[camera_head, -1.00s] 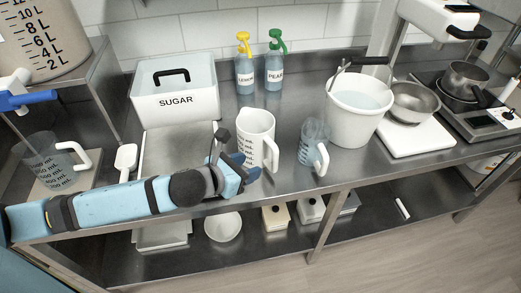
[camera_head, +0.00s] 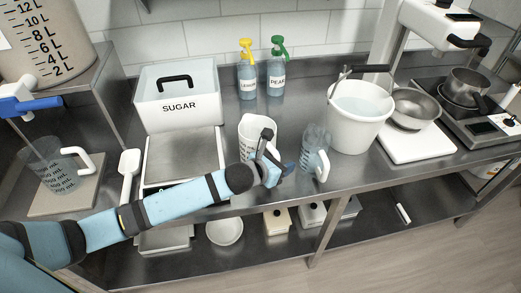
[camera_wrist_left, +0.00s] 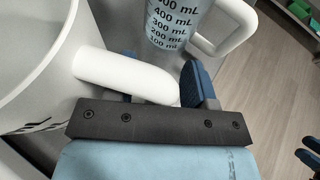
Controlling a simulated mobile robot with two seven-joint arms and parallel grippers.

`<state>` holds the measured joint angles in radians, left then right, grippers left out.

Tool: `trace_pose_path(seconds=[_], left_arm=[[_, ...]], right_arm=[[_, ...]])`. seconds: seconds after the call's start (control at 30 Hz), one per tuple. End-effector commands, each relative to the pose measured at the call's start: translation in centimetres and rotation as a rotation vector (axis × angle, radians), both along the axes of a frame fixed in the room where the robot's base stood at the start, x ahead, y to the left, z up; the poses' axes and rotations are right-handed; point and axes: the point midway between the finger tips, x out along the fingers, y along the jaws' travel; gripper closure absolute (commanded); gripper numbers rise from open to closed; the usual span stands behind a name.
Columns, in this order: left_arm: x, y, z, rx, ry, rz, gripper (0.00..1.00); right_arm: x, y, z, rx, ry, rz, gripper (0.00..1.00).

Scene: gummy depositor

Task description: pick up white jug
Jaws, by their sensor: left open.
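The white jug (camera_head: 254,128) stands upright on the steel counter, near its front edge. Its lower front is partly hidden by my left gripper (camera_head: 277,166). In the left wrist view the jug's white body (camera_wrist_left: 35,60) fills the left side. Its handle (camera_wrist_left: 125,78) reaches in between the blue fingers of my left gripper (camera_wrist_left: 165,88). The fingers are open, and I cannot tell whether they touch the handle.
A clear measuring jug (camera_head: 314,150) stands close to the right of my left gripper. A white bucket (camera_head: 355,130) is further right. The sugar bin (camera_head: 178,105) and a steel tray (camera_head: 183,150) lie left. Lemon (camera_head: 247,80) and pear (camera_head: 276,78) bottles stand behind.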

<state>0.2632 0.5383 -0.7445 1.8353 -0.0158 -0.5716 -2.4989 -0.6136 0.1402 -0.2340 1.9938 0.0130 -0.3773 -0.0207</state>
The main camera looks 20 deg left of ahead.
Motion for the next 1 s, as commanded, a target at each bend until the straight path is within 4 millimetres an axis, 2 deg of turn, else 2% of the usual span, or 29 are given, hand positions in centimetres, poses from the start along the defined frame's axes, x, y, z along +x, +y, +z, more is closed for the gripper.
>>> trace_pose_path(seconds=[0.2, 0.4, 0.77, 1.0], left_arm=[[0.0, 0.0, 0.0, 0.000, 0.000, 0.000, 0.53], [0.0, 0.0, 0.0, 0.000, 0.000, 0.000, 0.99], [0.1, 0.0, 0.2, 0.000, -0.002, 0.000, 1.00], [0.2, 0.0, 2.3, 0.001, -0.007, -0.002, 1.00]], right_arm=[[0.0, 0.1, 0.2, 0.002, -0.003, 0.002, 0.62], [0.0, 0.1, 0.1, 0.002, -0.002, 0.002, 0.62], [-0.1, 0.1, -0.1, 0.001, 0.004, 0.001, 0.62], [-0.1, 0.0, -0.2, 0.000, 0.004, 0.000, 0.62]])
